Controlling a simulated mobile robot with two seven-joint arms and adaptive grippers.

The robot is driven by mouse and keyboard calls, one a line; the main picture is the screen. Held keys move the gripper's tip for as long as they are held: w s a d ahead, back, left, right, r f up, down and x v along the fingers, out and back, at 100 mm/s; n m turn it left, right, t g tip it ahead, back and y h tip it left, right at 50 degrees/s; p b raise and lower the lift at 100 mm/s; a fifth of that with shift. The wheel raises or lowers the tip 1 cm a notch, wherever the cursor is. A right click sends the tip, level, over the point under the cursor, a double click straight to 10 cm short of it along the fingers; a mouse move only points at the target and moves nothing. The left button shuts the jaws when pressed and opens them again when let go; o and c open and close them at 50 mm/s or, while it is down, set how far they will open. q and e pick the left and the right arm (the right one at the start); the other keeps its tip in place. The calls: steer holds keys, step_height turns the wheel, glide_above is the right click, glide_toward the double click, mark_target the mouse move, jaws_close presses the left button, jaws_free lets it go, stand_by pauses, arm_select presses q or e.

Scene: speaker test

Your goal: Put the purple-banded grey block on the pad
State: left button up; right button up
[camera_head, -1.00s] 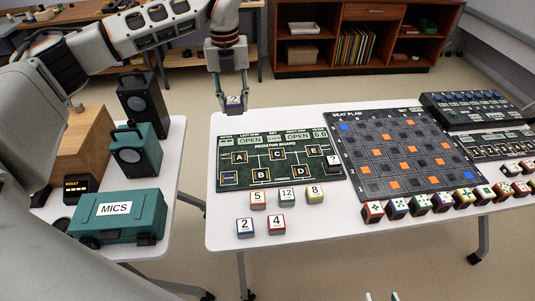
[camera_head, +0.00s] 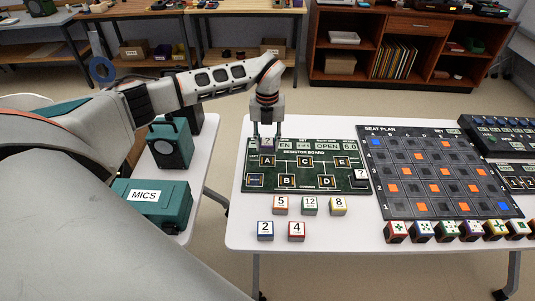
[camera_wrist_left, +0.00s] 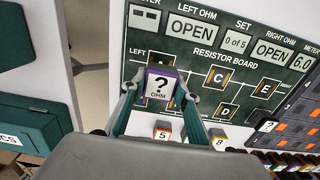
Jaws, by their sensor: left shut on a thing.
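My left gripper (camera_head: 267,140) is shut on the purple-banded grey block (camera_head: 267,144), above the far left part of the green resistor board (camera_head: 325,187). In the left wrist view the block (camera_wrist_left: 161,84) sits between the two fingers of the gripper (camera_wrist_left: 160,95), with "? OHM" on its white upper face and purple around it. In the wrist view the block and fingers hide the board's left pads. My right gripper is out of view.
Numbered blocks, such as the 5 block (camera_head: 281,205) and 4 block (camera_head: 296,231), stand in front of the board. A dark "?" block (camera_head: 360,178) stands at its right end. The seat plan (camera_head: 440,172) lies to the right. A teal MICS case (camera_head: 150,203) is on the left table.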

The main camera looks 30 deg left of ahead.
mark_target(268, 161)
arm_select(q)
step_height(268, 161, down, 5)
stand_by(0.4)
steer(key=shift+f, duration=0.1)
steer(key=o, duration=1.1)
steer(key=shift+r, duration=0.3)
step_height(268, 161, up, 10)
steer(key=shift+r, duration=0.8)
